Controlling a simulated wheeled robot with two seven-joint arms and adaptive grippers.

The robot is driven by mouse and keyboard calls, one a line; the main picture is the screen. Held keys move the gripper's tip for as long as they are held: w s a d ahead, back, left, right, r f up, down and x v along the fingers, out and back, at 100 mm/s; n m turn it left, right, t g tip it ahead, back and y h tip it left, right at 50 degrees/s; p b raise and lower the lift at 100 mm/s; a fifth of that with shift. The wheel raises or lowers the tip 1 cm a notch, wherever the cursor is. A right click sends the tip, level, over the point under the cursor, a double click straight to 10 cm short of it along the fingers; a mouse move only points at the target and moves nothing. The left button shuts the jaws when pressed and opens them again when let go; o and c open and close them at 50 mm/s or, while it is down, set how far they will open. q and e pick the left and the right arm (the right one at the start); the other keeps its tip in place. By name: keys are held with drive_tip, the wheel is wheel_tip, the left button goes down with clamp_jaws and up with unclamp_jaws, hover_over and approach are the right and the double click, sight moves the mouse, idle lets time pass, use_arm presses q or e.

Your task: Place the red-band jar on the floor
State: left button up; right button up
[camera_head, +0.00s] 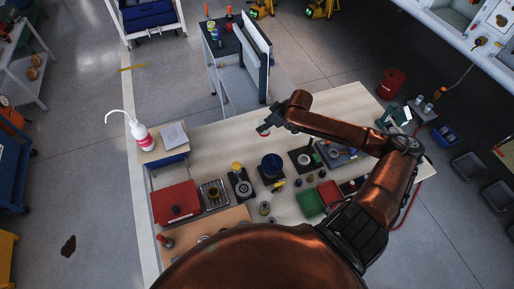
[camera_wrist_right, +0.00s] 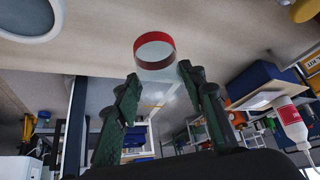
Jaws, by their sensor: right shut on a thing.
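The red-band jar (camera_wrist_right: 155,50) shows in the right wrist view as a clear jar with a red ring, between the fingertips of my right gripper (camera_wrist_right: 160,72). In the head view my right gripper (camera_head: 264,130) is above the worktable's back part, with a bit of the jar's red (camera_head: 265,134) at its tips. It is shut on the jar. The grey floor (camera_head: 335,62) lies beyond the table. My left gripper is not in view.
The worktable (camera_head: 215,139) bears a red box (camera_head: 175,203), a blue round container (camera_head: 271,165), a green tray (camera_head: 309,203) and several small parts. A dark-topped bench (camera_head: 232,52) stands behind it. A white wash bottle (camera_head: 139,131) stands at left.

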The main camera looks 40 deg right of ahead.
drive_tip(key=a+f, duration=0.2)
drive_tip(key=f, duration=0.1)
drive_tip(key=a+f+b, duration=0.1)
drive_tip(key=a+f, duration=0.2)
drive_tip(key=f, duration=0.1)
drive_tip(key=a+f, duration=0.2)
drive_tip(key=f, duration=0.1)
drive_tip(key=shift+w+a+f+b, duration=0.15)
drive_tip(key=shift+w+a+b, duration=0.1)
drive_tip(key=shift+b, duration=0.15)
drive_tip(key=o, duration=1.2)
drive_tip(key=shift+c, duration=0.2)
